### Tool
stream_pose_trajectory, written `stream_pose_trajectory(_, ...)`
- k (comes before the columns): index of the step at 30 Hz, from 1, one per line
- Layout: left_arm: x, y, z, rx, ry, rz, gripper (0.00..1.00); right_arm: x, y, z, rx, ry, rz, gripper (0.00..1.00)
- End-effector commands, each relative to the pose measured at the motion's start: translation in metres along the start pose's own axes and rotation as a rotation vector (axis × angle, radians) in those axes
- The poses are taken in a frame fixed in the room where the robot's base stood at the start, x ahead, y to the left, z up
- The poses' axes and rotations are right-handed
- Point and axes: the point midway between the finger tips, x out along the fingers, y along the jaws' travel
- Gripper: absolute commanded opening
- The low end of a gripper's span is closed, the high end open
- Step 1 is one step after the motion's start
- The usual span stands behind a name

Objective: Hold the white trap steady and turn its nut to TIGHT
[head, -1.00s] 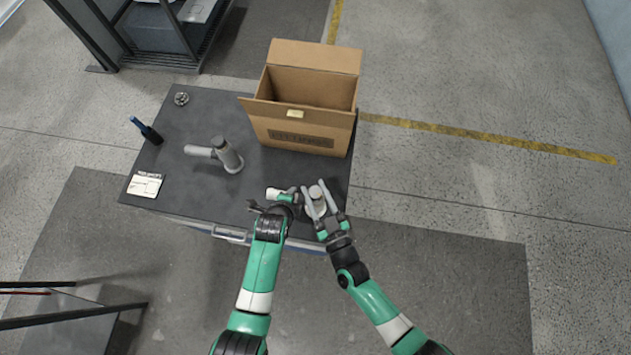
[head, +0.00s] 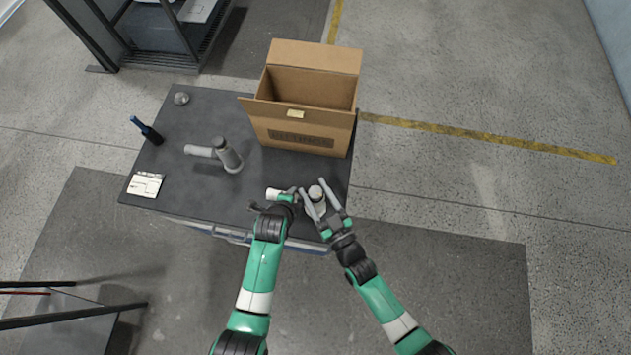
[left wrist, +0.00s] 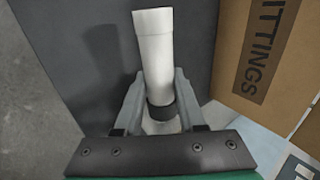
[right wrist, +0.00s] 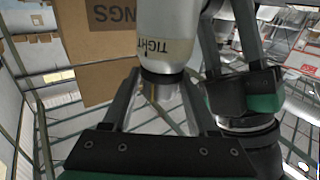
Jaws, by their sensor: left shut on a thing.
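The white trap shows as a short white tube (head: 274,194) at the front right of the table, and as a tall white pipe with a dark band (left wrist: 153,50) in the left wrist view. My left gripper (left wrist: 158,108) is shut on it near the band. The trap's upright end with the nut (head: 316,193) stands between the fingers of my right gripper (head: 315,195). In the right wrist view the nut (right wrist: 166,48) carries the word TIGHT above a black ring. My right fingers (right wrist: 162,90) are spread on either side, with slim gaps showing.
An open cardboard box (head: 300,130) stands just behind the grippers. A grey elbow pipe (head: 216,154), a dark blue bottle-like object (head: 148,131), a white card (head: 145,185) and a small round metal part (head: 181,99) lie on the dark table (head: 205,110).

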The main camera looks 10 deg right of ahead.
Motion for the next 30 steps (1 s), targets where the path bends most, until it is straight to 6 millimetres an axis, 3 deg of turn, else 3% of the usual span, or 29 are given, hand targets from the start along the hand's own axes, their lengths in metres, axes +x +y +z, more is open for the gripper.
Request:
stream_pose_trajectory(11,0.000,0.000,0.000,-0.001,0.000,-0.001,0.00,-0.004,0.000,0.001,0.000,-0.001,0.000,0.59)
stream_pose_trajectory(14,0.000,0.000,0.000,-0.001,0.000,-0.001,0.00,-0.018,0.000,0.002,0.001,-0.003,0.000,0.59)
stream_pose_trajectory(24,0.000,-0.001,0.000,-0.001,0.000,-0.001,0.00,-0.097,0.000,0.001,0.000,-0.003,-0.001,0.59)
stream_pose_trajectory(30,0.000,-0.001,0.000,-0.001,0.000,-0.001,0.00,-0.119,0.000,0.000,0.001,-0.001,-0.001,0.59)
